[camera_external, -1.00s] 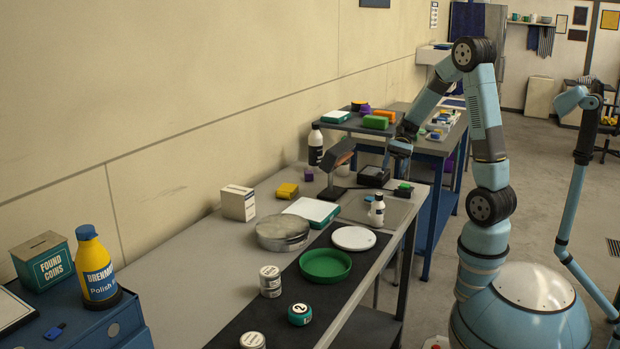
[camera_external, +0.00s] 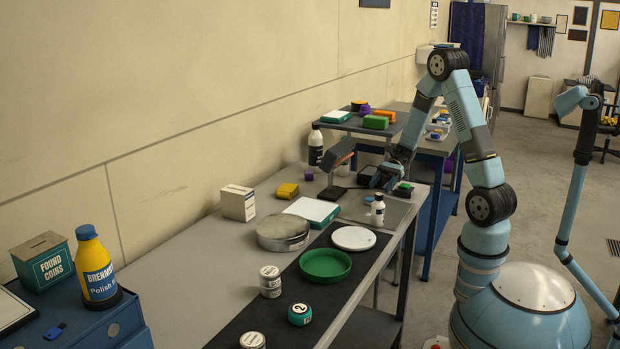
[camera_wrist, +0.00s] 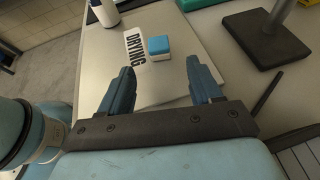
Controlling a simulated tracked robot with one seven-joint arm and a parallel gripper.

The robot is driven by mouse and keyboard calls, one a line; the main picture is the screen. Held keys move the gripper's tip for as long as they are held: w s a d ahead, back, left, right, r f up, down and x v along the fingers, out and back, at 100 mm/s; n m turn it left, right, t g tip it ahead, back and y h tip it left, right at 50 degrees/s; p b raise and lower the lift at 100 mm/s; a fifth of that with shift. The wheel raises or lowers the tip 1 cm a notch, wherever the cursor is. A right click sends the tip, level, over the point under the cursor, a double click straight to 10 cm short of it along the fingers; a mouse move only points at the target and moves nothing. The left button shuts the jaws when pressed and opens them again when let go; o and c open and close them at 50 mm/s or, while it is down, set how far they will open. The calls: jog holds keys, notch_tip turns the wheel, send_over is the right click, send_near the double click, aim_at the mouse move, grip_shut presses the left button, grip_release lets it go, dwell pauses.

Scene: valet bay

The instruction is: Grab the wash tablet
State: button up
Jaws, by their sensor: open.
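The likely wash tablet is a small block with a blue top and white lower part (camera_wrist: 159,46). It lies on a grey mat (camera_wrist: 120,62) beside a white label reading DRYING. In the external view, a small blue spot beside the white bottle appears to be this block (camera_external: 368,198). My gripper (camera_wrist: 162,74) is open and empty, and the block shows beyond and between its two fingertips, apart from both. In the external view my gripper (camera_external: 380,183) is low over the bench's far end, just behind the block.
A white bottle (camera_external: 377,211) stands close to the block. A lamp with a black base (camera_wrist: 262,38) stands at right in the wrist view. A teal box with a white top (camera_external: 312,210), a white disc (camera_external: 353,238) and a green dish (camera_external: 325,265) lie nearer the external camera.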

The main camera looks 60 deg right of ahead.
aim_at(370, 201)
jog(key=shift+x, duration=3.35)
jog(key=shift+r, duration=0.1)
jog(key=shift+c, duration=0.5)
jog(key=c, duration=1)
